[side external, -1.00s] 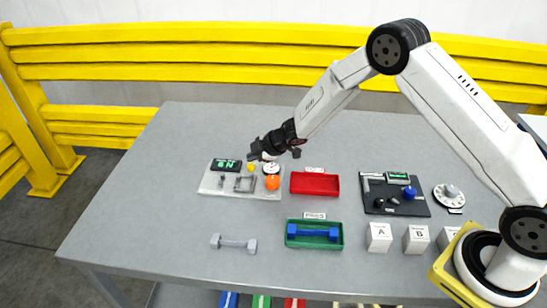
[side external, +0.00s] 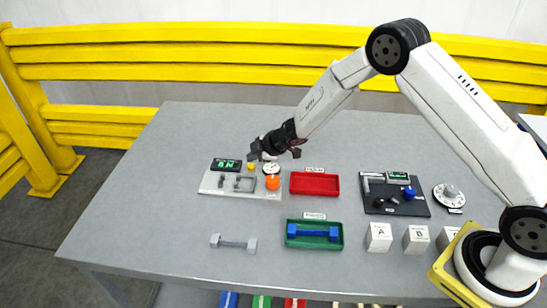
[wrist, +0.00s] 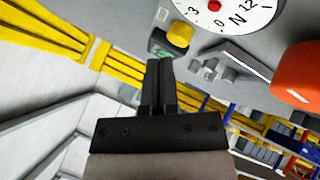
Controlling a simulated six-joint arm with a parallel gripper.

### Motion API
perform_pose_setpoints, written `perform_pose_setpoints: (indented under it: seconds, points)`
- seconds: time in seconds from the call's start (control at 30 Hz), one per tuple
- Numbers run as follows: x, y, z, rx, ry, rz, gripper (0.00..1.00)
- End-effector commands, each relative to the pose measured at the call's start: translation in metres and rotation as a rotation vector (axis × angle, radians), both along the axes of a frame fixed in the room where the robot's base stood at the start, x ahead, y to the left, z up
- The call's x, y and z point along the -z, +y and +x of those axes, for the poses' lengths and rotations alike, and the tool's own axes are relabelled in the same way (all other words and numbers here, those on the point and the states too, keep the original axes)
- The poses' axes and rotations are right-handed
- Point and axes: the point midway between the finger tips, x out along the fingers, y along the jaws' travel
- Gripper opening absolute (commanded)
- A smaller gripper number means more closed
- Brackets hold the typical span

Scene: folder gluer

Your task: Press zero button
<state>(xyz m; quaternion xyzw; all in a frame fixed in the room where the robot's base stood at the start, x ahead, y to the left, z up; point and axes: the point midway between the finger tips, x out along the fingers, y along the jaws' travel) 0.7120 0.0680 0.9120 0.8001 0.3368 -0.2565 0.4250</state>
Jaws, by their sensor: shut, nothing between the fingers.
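A light grey panel (side external: 212,187) at the left of the table carries a green-lit display (side external: 226,165), a small yellow button (side external: 250,165), a white dial (side external: 271,169) and an orange knob (side external: 272,183). No label marks any of these as zero legibly. My gripper (side external: 260,151) is shut and empty, just above the panel's back edge near the yellow button and dial. In the wrist view my shut fingertips (wrist: 160,64) lie just below the yellow button (wrist: 180,34), beside the display (wrist: 162,45). I cannot tell whether they touch anything.
A red tray (side external: 315,184) lies right of the panel. A green tray (side external: 315,242) holds a blue dumbbell (side external: 313,232), and a grey dumbbell (side external: 233,242) lies in front. A black panel (side external: 405,207) and white blocks (side external: 379,236) stand further right. A yellow rail (side external: 200,70) runs behind.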

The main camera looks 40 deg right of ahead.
Motion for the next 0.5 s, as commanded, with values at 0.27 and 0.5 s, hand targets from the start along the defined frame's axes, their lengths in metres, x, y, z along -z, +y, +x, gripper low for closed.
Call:
perform_pose_setpoints:
  seconds: [0.27, 0.5]
  points:
    - [0.0002, 0.0, 0.0, 0.0, 0.0, 0.0, 0.0]
    - [0.0048, 0.0001, -0.0002, -0.001, 0.001, 0.0, 0.0]
